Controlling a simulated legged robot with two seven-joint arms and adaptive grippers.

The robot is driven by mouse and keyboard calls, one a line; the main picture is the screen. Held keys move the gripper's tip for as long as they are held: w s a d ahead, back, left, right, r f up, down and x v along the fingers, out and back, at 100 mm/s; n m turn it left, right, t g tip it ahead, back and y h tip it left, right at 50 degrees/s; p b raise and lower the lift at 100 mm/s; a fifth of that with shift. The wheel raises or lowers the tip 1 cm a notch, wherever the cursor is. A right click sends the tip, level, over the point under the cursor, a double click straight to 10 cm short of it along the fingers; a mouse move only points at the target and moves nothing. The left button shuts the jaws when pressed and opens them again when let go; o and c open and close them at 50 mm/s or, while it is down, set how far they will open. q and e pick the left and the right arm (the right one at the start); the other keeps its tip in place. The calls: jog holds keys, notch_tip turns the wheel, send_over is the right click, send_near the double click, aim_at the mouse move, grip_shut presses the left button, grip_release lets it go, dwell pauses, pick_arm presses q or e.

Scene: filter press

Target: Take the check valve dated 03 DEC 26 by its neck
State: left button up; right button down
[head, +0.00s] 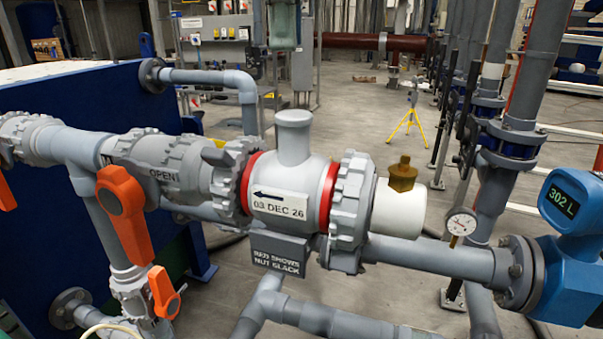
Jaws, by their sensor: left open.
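The check valve (285,185) is a grey body in the middle of the head view, set in a horizontal pipe run. Its label (280,203) reads 03 DEC 26 with an arrow pointing left. Its neck (294,135) is a short, capped grey stub standing upright on top. Red rings (328,197) show at both ends of the body, beside the grey union nuts (350,210). A dark plate (278,255) below reads RED SHOWS NUT SLACK. I cannot make out either gripper in this view, and nothing touches the neck.
A ball valve with an orange handle (123,212) stands to the left. A white fitting with a brass cap (402,175), a gauge (461,222) and a blue meter reading 302 L (568,215) stand to the right. The space above the neck is clear.

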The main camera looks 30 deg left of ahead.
aim_at(297, 114)
pick_arm(q)
notch_tip(297, 114, down, 4)
jog(key=shift+s+d+r, duration=0.1)
jog(key=shift+d, duration=0.05)
jog(key=f, duration=0.1)
jog(key=w+d+f, duration=0.1)
jog(key=shift+w+f, duration=0.3)
jog(key=shift+f, duration=0.1)
jog(key=shift+s+f, duration=0.2)
jog(key=shift+f, duration=0.05)
jog(key=f, duration=0.1)
jog(key=a+f, duration=0.1)
jog(key=f, duration=0.2)
jog(key=shift+s+a+f, duration=0.15)
jog(key=shift+s+f, duration=0.05)
jog(key=shift+s, duration=0.05)
jog(key=shift+w+a+f, duration=0.15)
jog(key=shift+d+r, duration=0.2)
jog(key=shift+d, duration=0.3)
grip_shut()
